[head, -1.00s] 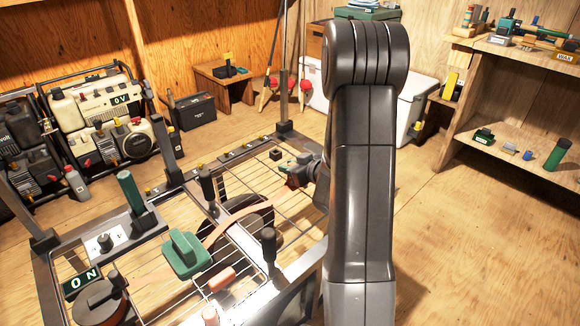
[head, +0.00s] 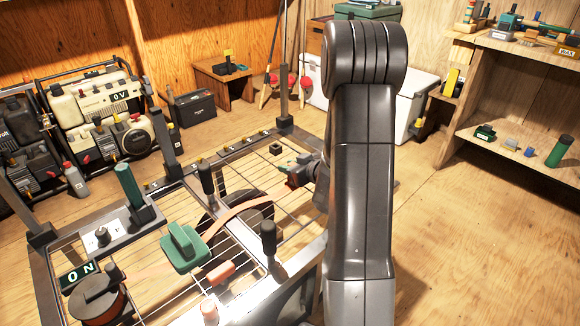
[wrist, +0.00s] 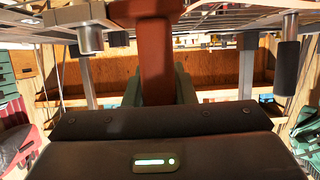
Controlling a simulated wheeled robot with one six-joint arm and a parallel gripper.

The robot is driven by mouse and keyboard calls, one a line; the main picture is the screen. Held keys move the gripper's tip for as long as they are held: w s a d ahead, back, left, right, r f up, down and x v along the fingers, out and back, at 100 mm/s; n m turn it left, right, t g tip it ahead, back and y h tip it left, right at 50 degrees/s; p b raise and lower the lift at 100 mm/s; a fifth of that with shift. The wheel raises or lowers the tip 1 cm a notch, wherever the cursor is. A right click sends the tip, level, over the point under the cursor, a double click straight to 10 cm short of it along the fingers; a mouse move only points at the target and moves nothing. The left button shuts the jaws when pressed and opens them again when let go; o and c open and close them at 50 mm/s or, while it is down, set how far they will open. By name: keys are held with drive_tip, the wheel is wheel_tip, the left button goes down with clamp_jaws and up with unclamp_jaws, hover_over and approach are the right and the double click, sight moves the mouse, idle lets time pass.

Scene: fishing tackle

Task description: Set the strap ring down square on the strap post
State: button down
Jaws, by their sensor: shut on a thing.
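A salmon strap (head: 232,215) runs from the round reel (head: 98,302) at the lower left, past the green block (head: 184,247), to my gripper (head: 298,180). My gripper is shut on the strap's end, above the far right part of the wire rack.
Upright black handles (head: 206,178) and (head: 268,240) and a green grip (head: 131,187) rise from the rack (head: 150,250). Tall corner posts (head: 285,100) stand at its edges. Clear floor (head: 480,250) lies to the right.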

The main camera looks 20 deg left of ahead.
drive_tip(key=shift+f+b, duration=0.45)
drive_tip(key=shift+f, duration=0.25)
drive_tip(key=c, duration=1.1)
unclamp_jaws()
